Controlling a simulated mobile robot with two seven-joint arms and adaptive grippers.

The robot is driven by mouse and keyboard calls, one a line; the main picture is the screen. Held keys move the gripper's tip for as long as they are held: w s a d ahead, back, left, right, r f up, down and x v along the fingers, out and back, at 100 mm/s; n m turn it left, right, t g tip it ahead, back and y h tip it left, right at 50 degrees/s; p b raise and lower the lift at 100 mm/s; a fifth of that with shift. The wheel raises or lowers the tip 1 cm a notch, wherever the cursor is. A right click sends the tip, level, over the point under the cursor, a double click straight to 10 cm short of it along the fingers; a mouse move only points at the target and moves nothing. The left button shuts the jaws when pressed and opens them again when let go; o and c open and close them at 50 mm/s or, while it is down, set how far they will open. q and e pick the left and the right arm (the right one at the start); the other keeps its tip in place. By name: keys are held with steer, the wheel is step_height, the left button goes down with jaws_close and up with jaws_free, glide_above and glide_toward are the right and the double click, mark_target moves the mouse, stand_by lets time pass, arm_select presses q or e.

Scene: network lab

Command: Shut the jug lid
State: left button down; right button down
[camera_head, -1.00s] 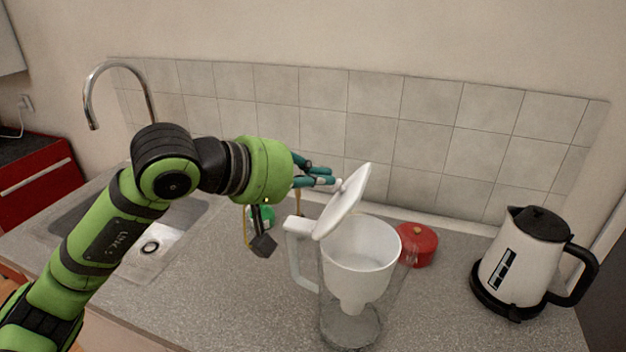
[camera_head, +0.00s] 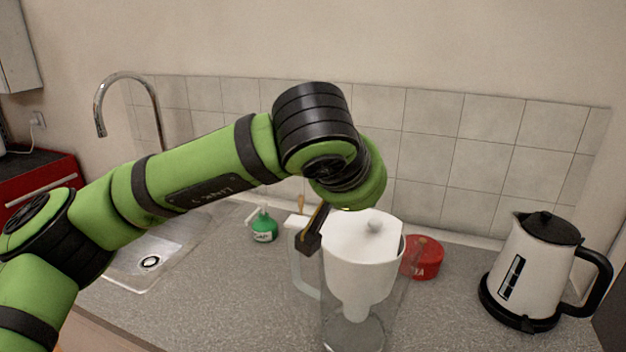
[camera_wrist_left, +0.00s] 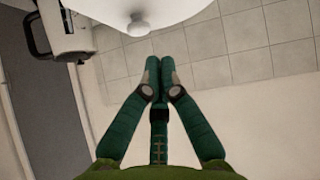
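The jug (camera_head: 362,280) is a clear pitcher with a white inner funnel and a handle on its left. Its white lid (camera_head: 345,237) with a round knob now lies across the top opening and looks flat; I cannot tell whether it is fully seated. The lid also shows at the top of the left wrist view (camera_wrist_left: 165,8), knob included. My left gripper (camera_wrist_left: 159,75) has its teal fingers together with nothing between them, apart from the lid in that view. My right gripper is out of view.
A red tin (camera_head: 424,258) stands right behind the jug. A white and black kettle (camera_head: 530,265) is at the right, also visible in the wrist view (camera_wrist_left: 70,38). A green bottle (camera_head: 264,228) stands left of the jug. The sink (camera_head: 165,250) and tap are farther left.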

arm_select(q)
steer(key=shift+s+d+f+m+y+b, duration=0.2)
steer(key=shift+d+f+m+y+b, duration=0.1)
steer(key=shift+d+f+y+b, duration=0.2)
steer(key=shift+d+f+b, duration=0.2)
steer(key=shift+f+b, duration=0.25)
steer(key=shift+s+d+f, duration=0.1)
